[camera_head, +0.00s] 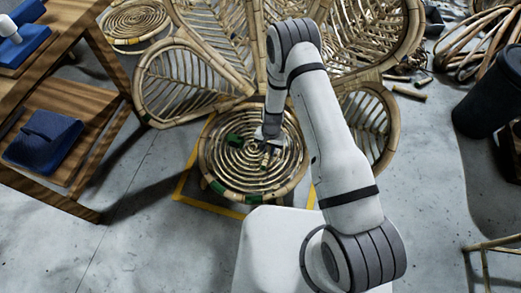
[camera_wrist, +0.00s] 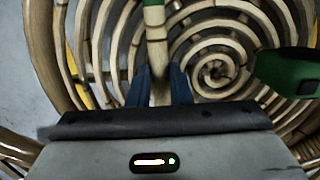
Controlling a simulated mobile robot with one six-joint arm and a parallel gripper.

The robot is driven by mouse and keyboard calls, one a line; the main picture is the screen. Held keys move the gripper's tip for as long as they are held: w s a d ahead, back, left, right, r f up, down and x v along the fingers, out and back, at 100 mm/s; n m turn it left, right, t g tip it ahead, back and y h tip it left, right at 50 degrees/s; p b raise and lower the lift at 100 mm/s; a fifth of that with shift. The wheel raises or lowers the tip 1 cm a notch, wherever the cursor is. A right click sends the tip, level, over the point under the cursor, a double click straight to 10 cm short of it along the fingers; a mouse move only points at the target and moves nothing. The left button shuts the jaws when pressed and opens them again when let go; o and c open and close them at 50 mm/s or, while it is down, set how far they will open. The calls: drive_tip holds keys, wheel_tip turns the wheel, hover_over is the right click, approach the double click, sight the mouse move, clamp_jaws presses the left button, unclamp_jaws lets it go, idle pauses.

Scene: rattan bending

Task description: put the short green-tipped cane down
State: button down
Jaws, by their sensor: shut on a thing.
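My gripper (camera_wrist: 161,84) has its two blue fingers closed on the short cane (camera_wrist: 156,45), one finger on each side. The cane is pale, with a green band (camera_wrist: 154,3) near the top edge of the wrist view, where it runs out of the picture. Behind it is the round seat (camera_wrist: 215,75) of spiral rattan. In the head view my gripper (camera_head: 268,134) is over this seat (camera_head: 225,172), right of its middle. I cannot tell whether the cane touches the seat.
A green thing with a black end (camera_wrist: 288,72) lies at the right of the wrist view. The rattan chair back (camera_head: 190,85) fans out behind the seat. A wooden shelf (camera_head: 95,140) with blue items stands left, a dark bin (camera_head: 490,100) right. Grey floor is clear at lower left.

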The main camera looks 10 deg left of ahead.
drive_tip(key=shift+f, duration=0.15)
drive_tip(key=c, duration=1.3)
unclamp_jaws()
drive_tip(key=shift+f, duration=0.15)
